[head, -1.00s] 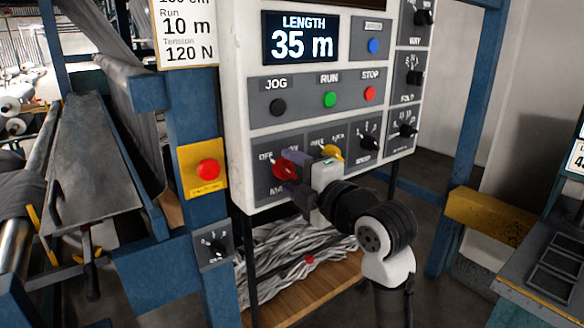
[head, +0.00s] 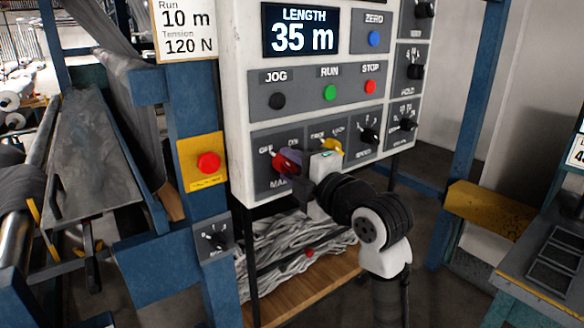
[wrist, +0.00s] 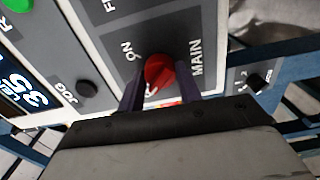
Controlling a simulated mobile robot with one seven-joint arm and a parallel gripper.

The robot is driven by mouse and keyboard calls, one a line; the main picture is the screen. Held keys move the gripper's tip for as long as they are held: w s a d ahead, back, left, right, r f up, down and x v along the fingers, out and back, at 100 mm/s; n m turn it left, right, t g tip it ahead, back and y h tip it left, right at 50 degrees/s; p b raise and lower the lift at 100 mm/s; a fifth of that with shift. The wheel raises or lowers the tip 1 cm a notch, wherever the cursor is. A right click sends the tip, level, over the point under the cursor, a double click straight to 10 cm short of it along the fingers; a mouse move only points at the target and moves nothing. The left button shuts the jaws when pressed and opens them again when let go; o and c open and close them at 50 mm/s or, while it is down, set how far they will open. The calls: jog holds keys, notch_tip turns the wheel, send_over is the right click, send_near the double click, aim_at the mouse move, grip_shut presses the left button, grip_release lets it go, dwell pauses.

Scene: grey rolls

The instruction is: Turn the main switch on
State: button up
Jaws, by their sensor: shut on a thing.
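The main switch is a red rotary knob (head: 284,161) at the lower left of the white control panel, with OFF at its upper left and ON at its upper right. It also shows in the wrist view as a red knob (wrist: 158,70), beside the words ON and MAIN. My gripper (head: 291,168) reaches it from the lower right, shut on it. In the wrist view, the two dark purple fingers of my gripper (wrist: 160,88) stand on either side of the knob. The fingers partly hide it, and I cannot tell its exact setting.
A yellow selector (head: 331,147) sits right beside my gripper. The JOG, RUN and STOP buttons (head: 330,92) are above. A red button on a yellow plate (head: 208,162) is on the blue post to the left. A wooden shelf with grey strands (head: 300,250) lies below.

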jog(key=m, duration=0.4)
jog(key=shift+b, duration=0.35)
jog(key=m, duration=0.4)
jog(key=shift+m, duration=0.4)
jog(key=m+p, duration=0.1)
jog(key=m, duration=0.3)
jog(key=shift+m+p, duration=0.3)
jog(key=shift+p, duration=0.1)
jog(key=shift+m+p, duration=0.8)
jog(key=shift+m, duration=1.2)
jog(key=o, duration=1)
